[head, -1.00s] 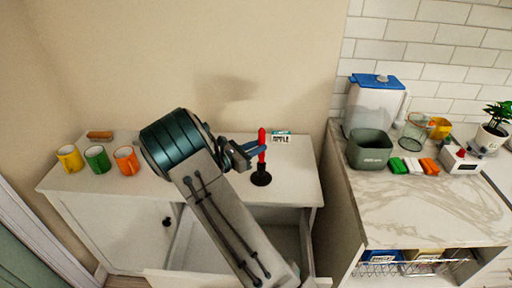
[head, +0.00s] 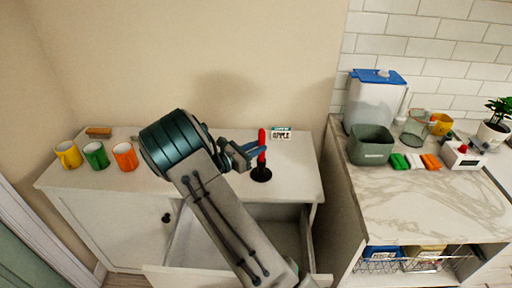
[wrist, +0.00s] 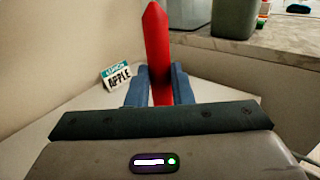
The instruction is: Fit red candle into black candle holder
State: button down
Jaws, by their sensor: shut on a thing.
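The red candle (head: 262,138) stands upright directly over the black candle holder (head: 261,174) on the white cabinet top. My gripper (head: 258,152) is shut on the red candle, with its blue fingers on either side of it. In the wrist view the red candle (wrist: 158,50) rises between the blue fingers (wrist: 153,86). The holder is hidden in the wrist view. In the head view the candle's lower end meets the holder's stem; I cannot tell how deep it sits.
A small APPLE card (head: 281,133) stands behind the holder. Several mugs, including an orange one (head: 125,156), stand at the left of the cabinet top. A drawer (head: 285,236) is open below. A marble counter (head: 400,200) with a grey-green bin (head: 370,146) is at the right.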

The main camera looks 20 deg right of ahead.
jog(key=shift+f, duration=0.5)
jog(key=c, duration=1.2)
grip_release()
jog(key=b+v, duration=0.2)
jog(key=v, duration=1.2)
jog(key=shift+b, duration=0.3)
jog(key=shift+w+d+r, duration=0.1)
